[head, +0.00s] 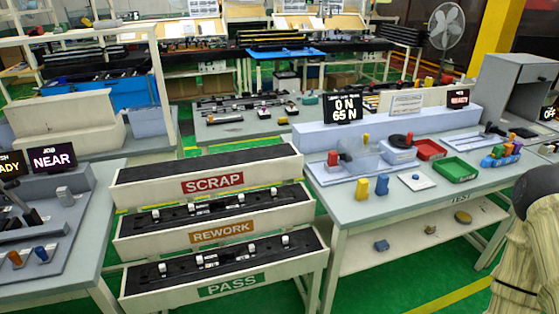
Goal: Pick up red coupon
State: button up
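A small upright red piece (333,158), which looks like the red coupon, stands on the clear plate of a fixture at the left of the TEST bench (410,203). It is too small to make out its details. A blue rack (497,158) at the right of the bench holds several coloured pieces; whether one is red is hard to tell. My gripper is not in view; only part of my arm shows at the right edge.
A red tray (431,150) and a green tray (455,170) lie on the bench. A grey box-like machine (512,85) stands at its back right. SCRAP, REWORK and PASS bins (212,184) stand left of the bench. Green floor shows in front of the bench.

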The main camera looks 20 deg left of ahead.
aim_at(333, 156)
jog(key=u, duration=0.7)
jog(key=i, duration=0.35)
